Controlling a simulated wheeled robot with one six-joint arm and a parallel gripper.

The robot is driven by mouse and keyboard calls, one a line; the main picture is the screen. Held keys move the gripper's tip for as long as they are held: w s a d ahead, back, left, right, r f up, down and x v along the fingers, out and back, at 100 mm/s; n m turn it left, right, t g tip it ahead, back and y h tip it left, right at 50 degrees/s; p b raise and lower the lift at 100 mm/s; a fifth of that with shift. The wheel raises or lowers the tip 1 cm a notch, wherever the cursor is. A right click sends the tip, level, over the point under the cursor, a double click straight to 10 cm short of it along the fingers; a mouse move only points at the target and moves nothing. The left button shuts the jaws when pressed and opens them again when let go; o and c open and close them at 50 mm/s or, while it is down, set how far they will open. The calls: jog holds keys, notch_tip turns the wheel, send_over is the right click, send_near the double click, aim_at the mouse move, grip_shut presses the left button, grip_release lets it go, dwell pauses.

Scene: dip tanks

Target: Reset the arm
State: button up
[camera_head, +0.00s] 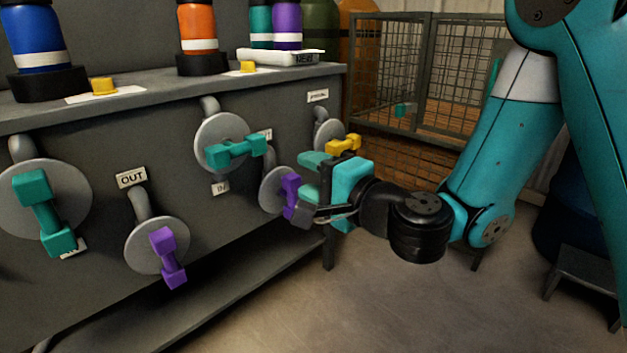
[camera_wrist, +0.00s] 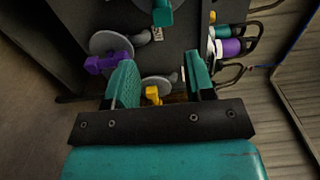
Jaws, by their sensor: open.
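My gripper (camera_head: 305,185) is at the end of my teal and black arm, in front of the right part of the grey tank bench. Its two teal fingers are apart in the wrist view (camera_wrist: 160,85), with nothing held between them. A purple valve handle (camera_head: 291,200) on a round grey disc is close beside the gripper; it shows left of the fingers in the wrist view (camera_wrist: 109,63). A yellow valve handle (camera_head: 343,144) is behind the gripper and shows between the fingers in the wrist view (camera_wrist: 153,96). Whether a finger touches the purple handle I cannot tell.
The bench front (camera_head: 100,125) carries more handles: teal (camera_head: 235,150), teal (camera_head: 45,212) and purple (camera_head: 168,257). Blue (camera_head: 35,35) and orange (camera_head: 198,28) bottles stand on top. A wire cage (camera_head: 420,75) stands behind. The floor (camera_head: 400,310) below my arm is clear.

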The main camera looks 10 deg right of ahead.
jog(key=s+a+r+n+g+y+p, duration=0.35)
jog(key=s+a+n+g, duration=0.25)
jog(key=s+n+g, duration=0.6)
jog(key=s+d+n+g+h+p, duration=0.3)
jog(key=s+d+n+h, duration=0.4)
jog(key=s+d+h, duration=0.4)
notch_tip(320, 180, up, 38)
jog(key=y+p, duration=0.1)
jog(key=p, duration=3.6)
jog(key=shift+w+d+m+y+p, duration=0.25)
jog(key=shift+m+y+p, duration=0.05)
jog(key=shift+y, duration=0.05)
